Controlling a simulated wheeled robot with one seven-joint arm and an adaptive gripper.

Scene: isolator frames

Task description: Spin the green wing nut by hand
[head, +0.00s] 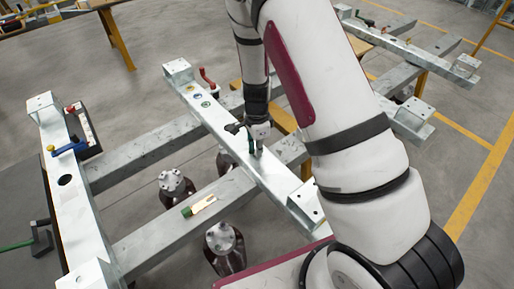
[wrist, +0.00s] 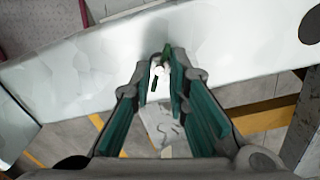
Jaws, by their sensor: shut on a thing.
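My gripper (head: 257,150) reaches down to the pale metal beam in the middle of the frame. In the wrist view its two green-padded fingers (wrist: 162,75) come together at the tips. They are shut on a small green piece, seemingly the green wing nut (wrist: 166,57), at the side of the beam (wrist: 75,75). The fingertips hide most of it, so I cannot tell its exact angle. In the head view the gripper and arm hide most of that spot, and the nut cannot be made out clearly.
A blue and a green ring mark (head: 205,104) and a red handle (head: 208,80) are farther up the beam. A green-and-cream tool (head: 200,206) lies on a crossbar. Dark cylinders with metal tops (head: 222,238) stand below. A blue-handled part (head: 68,148) sits on the left beam.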

